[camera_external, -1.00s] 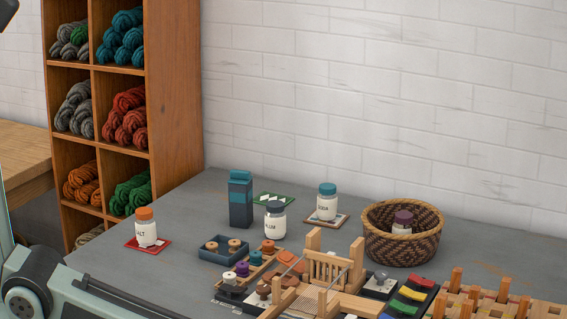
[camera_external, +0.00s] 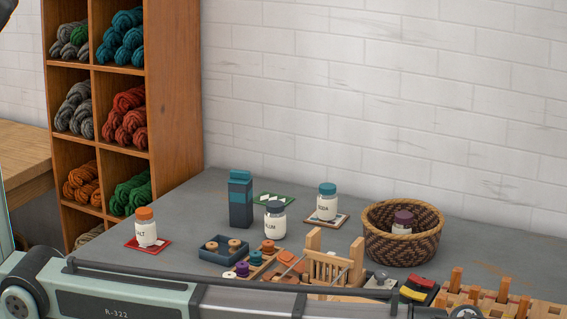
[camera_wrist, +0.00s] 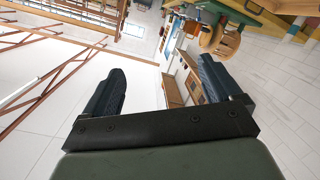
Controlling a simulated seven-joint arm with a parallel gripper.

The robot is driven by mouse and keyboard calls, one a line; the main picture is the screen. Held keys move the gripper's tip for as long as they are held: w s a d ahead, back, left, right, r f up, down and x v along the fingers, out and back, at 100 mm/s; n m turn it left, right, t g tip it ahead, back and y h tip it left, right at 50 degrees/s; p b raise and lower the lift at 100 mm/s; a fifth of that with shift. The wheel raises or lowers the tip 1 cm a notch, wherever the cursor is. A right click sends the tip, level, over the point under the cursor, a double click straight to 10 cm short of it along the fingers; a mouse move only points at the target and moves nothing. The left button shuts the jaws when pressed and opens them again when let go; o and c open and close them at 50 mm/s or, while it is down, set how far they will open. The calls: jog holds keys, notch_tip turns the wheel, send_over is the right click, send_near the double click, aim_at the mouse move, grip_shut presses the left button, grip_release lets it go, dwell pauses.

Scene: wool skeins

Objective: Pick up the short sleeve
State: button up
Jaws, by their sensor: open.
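I cannot single out the short sleeve in either view. Several upright wooden pegs or sleeves (camera_external: 456,274) stand on a wooden board at the lower right of the external view; their lengths are hard to compare. My gripper (camera_wrist: 160,68) shows in the wrist view with its two dark fingers wide apart and nothing between them. It points away from the tabletop, toward the room. In the external view my arm crosses the bottom edge, hiding the table's front, and the gripper itself is out of frame.
A woven basket (camera_external: 376,236) holds a purple-lidded jar. Jars labelled salt (camera_external: 146,233), alum (camera_external: 275,226) and soda (camera_external: 327,207) stand nearby, with a tall blue box (camera_external: 240,205). A small loom (camera_external: 330,266) and a blue tray (camera_external: 210,251) sit nearer. A yarn shelf (camera_external: 175,100) stands left.

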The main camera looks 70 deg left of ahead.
jog(key=w+a+r+n+y, duration=0.1)
jog(key=w+a+r+y, duration=0.15)
jog(key=a, duration=1.15)
jog(key=w+a+r+n+y, duration=0.1)
jog(key=w+a, duration=0.3)
jog(key=a, duration=1.1)
jog(key=s+a+n+g+y, duration=0.1)
jog(key=s+a+y, duration=0.1)
jog(key=a, duration=1.2)
jog(key=s+a+n+g+y, duration=0.1)
jog(key=s+a+n+y, duration=0.15)
jog(key=a, duration=1.25)
jog(key=n+g+y, duration=0.7)
jog(key=n+g, duration=0.1)
jog(key=n, duration=0.1)
send_near(240, 178)
jog(key=x, duration=0.7)
jog(key=shift+w+a+r, duration=0.15)
jog(key=shift+w+a, duration=0.2)
jog(key=shift+t, duration=0.3)
jog(key=shift+s+x, duration=0.2)
jog(key=shift+x, duration=1.1)
jog(key=shift+s+x, duration=0.15)
jog(key=shift+x, duration=1.2)
